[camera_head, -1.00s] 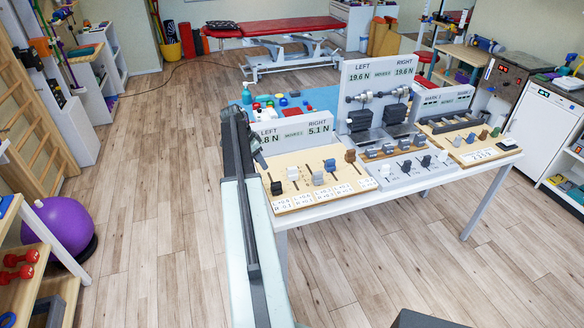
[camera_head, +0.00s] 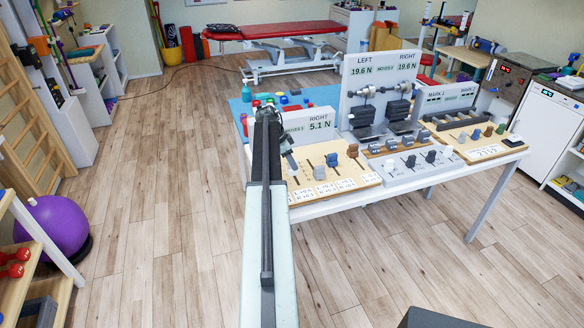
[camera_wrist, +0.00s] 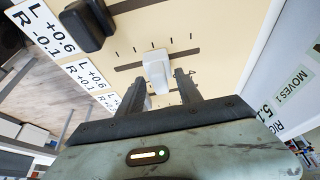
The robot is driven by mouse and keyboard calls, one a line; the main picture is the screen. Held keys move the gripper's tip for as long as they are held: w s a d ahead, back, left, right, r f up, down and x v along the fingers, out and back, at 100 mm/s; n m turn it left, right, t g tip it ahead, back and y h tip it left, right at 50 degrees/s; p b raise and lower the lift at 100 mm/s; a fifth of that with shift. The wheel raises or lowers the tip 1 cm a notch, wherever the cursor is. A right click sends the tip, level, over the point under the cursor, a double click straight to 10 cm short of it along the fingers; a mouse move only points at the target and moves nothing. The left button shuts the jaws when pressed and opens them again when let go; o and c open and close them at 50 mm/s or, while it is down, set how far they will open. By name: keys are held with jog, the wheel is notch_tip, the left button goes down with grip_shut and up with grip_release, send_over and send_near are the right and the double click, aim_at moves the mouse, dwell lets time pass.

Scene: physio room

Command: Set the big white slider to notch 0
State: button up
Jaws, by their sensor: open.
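The big white slider (camera_wrist: 156,72) stands on the cream panel (camera_wrist: 225,30) in the wrist view, near the middle of its dark slot, beside a row of tick marks. My gripper (camera_wrist: 161,80) is open, with its two fingertips close to the slider, one on either side in the picture. I cannot tell whether they touch it. In the head view my arm hides the white slider; the panel (camera_head: 366,180) shows right of my arm.
A grey slider board (camera_head: 395,180) adjoins. Open floor (camera_head: 160,200) lies left.

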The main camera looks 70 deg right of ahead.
grip_shut()
dwell(1.4)
